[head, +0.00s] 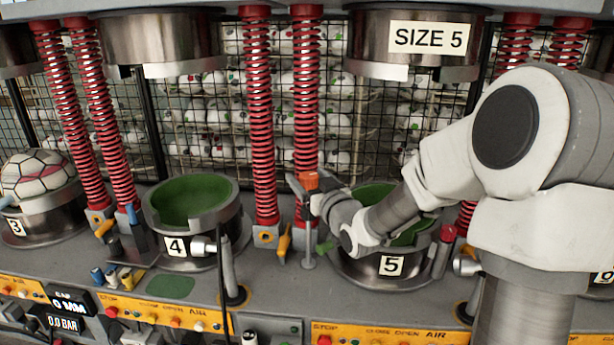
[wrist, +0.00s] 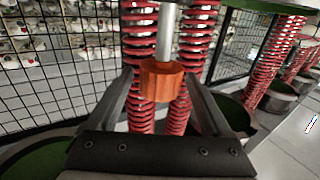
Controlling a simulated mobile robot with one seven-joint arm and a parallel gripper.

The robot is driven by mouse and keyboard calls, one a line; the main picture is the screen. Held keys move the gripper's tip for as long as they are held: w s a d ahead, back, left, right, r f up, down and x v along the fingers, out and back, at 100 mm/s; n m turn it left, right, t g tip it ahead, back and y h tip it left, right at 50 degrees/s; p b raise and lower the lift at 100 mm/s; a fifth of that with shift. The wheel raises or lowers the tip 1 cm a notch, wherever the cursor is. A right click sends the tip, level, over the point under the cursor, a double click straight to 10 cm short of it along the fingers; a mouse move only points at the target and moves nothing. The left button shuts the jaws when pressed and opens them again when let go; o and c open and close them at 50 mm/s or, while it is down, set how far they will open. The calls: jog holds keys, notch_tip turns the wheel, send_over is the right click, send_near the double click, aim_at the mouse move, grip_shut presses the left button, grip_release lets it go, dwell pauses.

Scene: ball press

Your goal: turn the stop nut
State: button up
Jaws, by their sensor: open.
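The stop nut is an orange-red collar on a thin grey vertical rod; it shows in the wrist view (wrist: 162,84) and the head view (head: 308,180). My gripper (wrist: 159,76) is open, with one finger on each side of the nut. In the wrist view a gap shows between the nut and each finger. In the head view my gripper (head: 313,191) is at the nut, beside station 5, and partly hides it. I cannot tell from these frames how deep the nut sits between the fingers.
Red coil springs (head: 258,120) stand close behind the nut. The station 5 cup (head: 392,264) is below my arm, and the SIZE 5 upper die (head: 415,50) hangs above. The station 4 cup (head: 174,243) stands to the left. A wire mesh with balls is behind.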

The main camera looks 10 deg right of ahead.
grip_shut()
dwell(0.4)
